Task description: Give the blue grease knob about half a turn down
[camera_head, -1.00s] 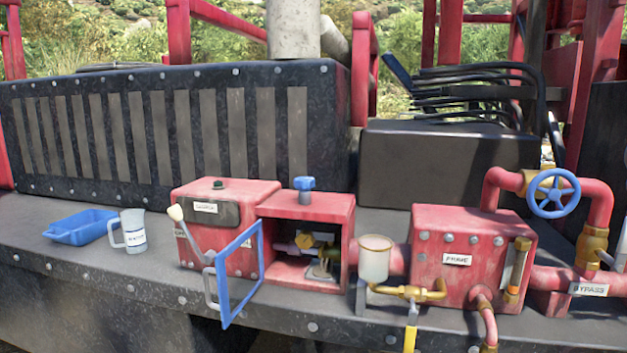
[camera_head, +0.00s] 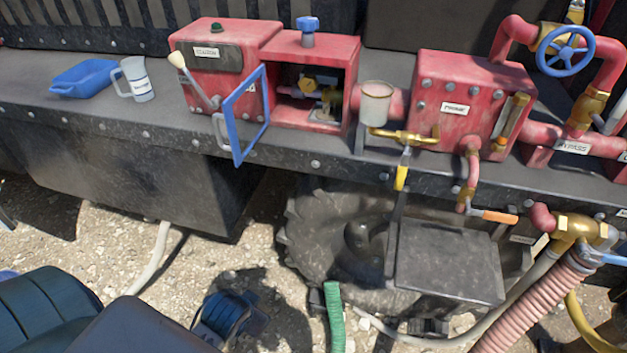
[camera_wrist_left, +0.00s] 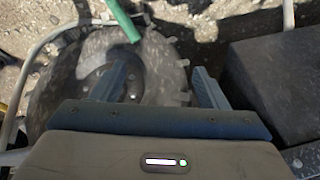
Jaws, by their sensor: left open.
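A blue knob (camera_head: 308,26) stands upright on top of the open-fronted red box (camera_head: 330,52) in the head view. No gripper touches it. My left gripper (camera_wrist_left: 158,86) shows in the left wrist view, with its two dark blue fingers apart and nothing between them. It faces down over the big black tyre and gravel, well away from the knob. The knob is not in the left wrist view. My right gripper is in neither view.
A blue-framed door (camera_head: 237,115) stands open in front of the box. A white cup (camera_head: 376,103) and yellow-handled valve (camera_head: 401,178) stand to its right. A lever (camera_head: 195,82) is to its left. The tyre (camera_head: 300,225) is below.

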